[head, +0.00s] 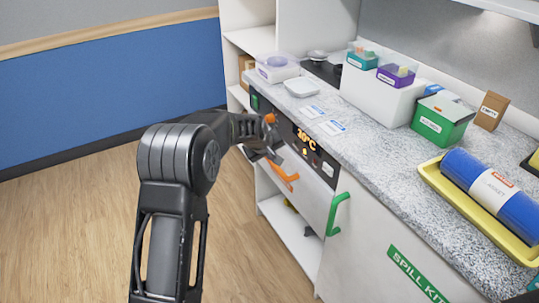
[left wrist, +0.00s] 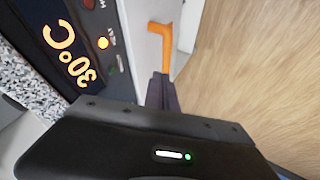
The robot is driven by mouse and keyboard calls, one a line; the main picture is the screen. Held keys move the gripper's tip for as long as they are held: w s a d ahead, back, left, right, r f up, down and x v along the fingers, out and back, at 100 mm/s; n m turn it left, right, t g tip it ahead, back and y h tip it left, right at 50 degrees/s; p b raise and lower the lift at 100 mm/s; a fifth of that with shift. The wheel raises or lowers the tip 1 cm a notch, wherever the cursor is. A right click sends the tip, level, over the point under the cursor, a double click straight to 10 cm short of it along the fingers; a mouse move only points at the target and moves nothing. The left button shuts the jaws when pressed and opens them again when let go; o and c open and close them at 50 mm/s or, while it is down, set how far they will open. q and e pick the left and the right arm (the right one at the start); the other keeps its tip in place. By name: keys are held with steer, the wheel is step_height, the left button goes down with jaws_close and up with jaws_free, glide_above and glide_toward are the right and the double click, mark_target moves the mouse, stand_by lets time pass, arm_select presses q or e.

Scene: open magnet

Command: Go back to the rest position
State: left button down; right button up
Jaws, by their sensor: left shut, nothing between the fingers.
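My left gripper (head: 272,154) reaches in from the left in the head view, in front of the counter's dark control panel (head: 305,140) that reads 30°C. It is shut and empty. Its dark fingers (left wrist: 161,92) show in the left wrist view, close to an orange handle (left wrist: 162,45) on a white front. In the head view the orange handle (head: 287,181) is just below the gripper's tips; I cannot tell whether they touch. The panel also fills the upper left of the left wrist view (left wrist: 75,40). My right gripper is in neither view.
A green handle (head: 336,213) sticks out from the cabinet front. The wooden floor (head: 85,220) at left is clear.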

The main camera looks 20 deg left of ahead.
arm_select(q)
steer(key=shift+s+r, duration=0.45)
steer(key=shift+r, duration=0.15)
steer(key=s+d+f+m+g+h+p, duration=0.25)
steer(key=s+d+f+m, duration=0.45)
steer(key=s+d+f, duration=1.05)
steer(key=s+d+f+g+p, duration=0.1)
steer(key=s+d, duration=0.2)
steer(key=s, duration=0.5)
steer(key=s+d+f+g+h+p, duration=0.1)
steer(key=s+d+f, duration=0.1)
steer(key=s, duration=0.6)
steer(key=s+d+f+m+g+h+p, duration=0.1)
steer(key=s+d, duration=0.3)
steer(key=s, duration=0.4)
steer(key=shift+s+d+f+g, duration=0.2)
steer(key=shift+d+f+g, duration=0.15)
steer(key=shift+f+g, duration=0.25)
steer(key=c, duration=2.1)
jaws_free()
